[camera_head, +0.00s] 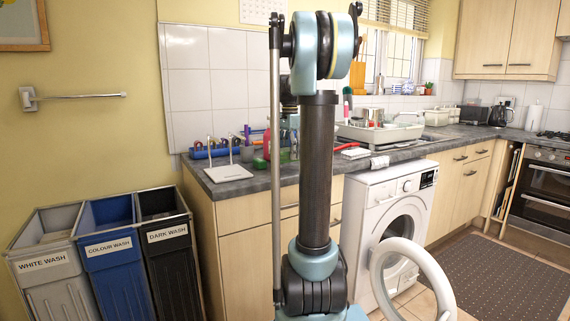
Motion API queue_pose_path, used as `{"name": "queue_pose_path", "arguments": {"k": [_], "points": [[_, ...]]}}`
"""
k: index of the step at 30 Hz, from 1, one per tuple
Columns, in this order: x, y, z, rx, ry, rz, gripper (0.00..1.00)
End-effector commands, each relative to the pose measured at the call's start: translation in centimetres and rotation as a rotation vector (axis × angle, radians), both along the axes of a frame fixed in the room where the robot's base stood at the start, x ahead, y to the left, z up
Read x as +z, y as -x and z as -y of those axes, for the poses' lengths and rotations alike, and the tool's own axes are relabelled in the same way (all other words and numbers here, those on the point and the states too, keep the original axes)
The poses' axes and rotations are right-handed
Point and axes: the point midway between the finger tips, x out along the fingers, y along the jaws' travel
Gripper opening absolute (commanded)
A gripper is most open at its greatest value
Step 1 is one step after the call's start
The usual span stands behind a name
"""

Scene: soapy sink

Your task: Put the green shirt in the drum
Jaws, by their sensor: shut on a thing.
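The white washing machine (379,201) stands under the counter, right of my arm. Its round door (428,277) is swung open toward me. The drum opening (393,250) shows behind the door, and its inside is too dark and small to make out. I cannot make out the green shirt in this view. My arm stands upright in the middle of the picture and hides part of the counter and cupboards. My gripper is not visible.
White, blue and black laundry bins (108,247) stand at the left. The counter (255,183) holds bottles and a dish rack (380,131) by the sink. A dark mat (500,280) lies on open floor at the right, before the oven (545,190).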

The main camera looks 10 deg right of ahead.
Motion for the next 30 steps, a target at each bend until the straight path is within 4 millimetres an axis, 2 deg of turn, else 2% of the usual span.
{"name": "queue_pose_path", "arguments": {"k": [11,22,23,24,25,30], "points": [[-4.0,0.0,0.4,-0.005,0.0,0.0,0.37],[-4.4,0.0,0.3,-0.004,0.0,0.0,0.37],[-4.4,0.0,0.3,-0.004,0.0,0.0,0.71],[-4.4,0.0,0.3,-0.004,0.0,0.0,0.81],[-4.4,0.0,0.3,-0.004,0.0,0.0,0.85],[-4.3,0.0,0.3,-0.003,0.0,0.0,0.85]]}}
